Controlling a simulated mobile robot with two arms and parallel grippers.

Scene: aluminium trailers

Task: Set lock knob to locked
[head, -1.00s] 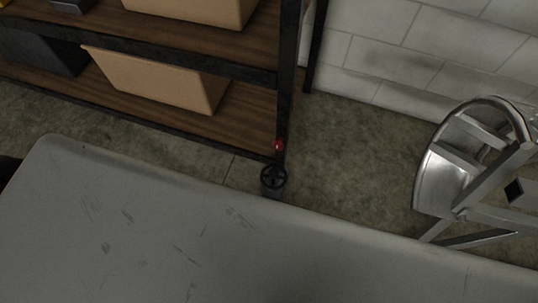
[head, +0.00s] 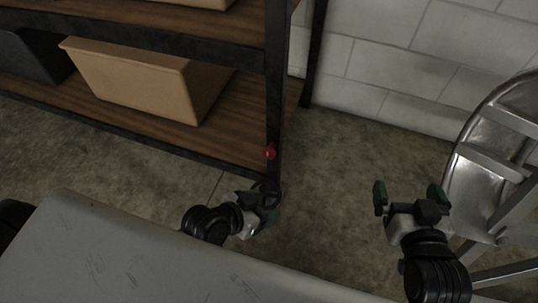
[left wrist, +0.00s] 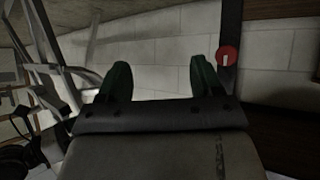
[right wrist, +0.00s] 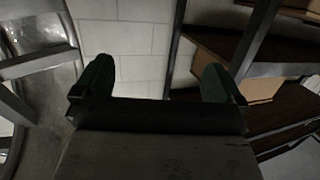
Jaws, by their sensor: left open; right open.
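The red lock knob (head: 269,153) sits low on the black corner post of the shelf in the head view. In the left wrist view the knob (left wrist: 228,56) shows as a red disc with a pale mark, just right of the right-hand finger. My left gripper (head: 266,203) is below the knob in the head view, open and apart from it; its fingers also show in the left wrist view (left wrist: 160,80). My right gripper (head: 410,194) is open and empty, to the right of the shelf post. The knob cannot be made out in the right wrist view.
The shelf holds a tan bin (head: 135,85) and a dark bin at the left. A grey table (head: 110,260) fills the lower left. A metal chair-like frame (head: 490,170) stands at the right, close to my right gripper. A white block wall (head: 385,60) is behind.

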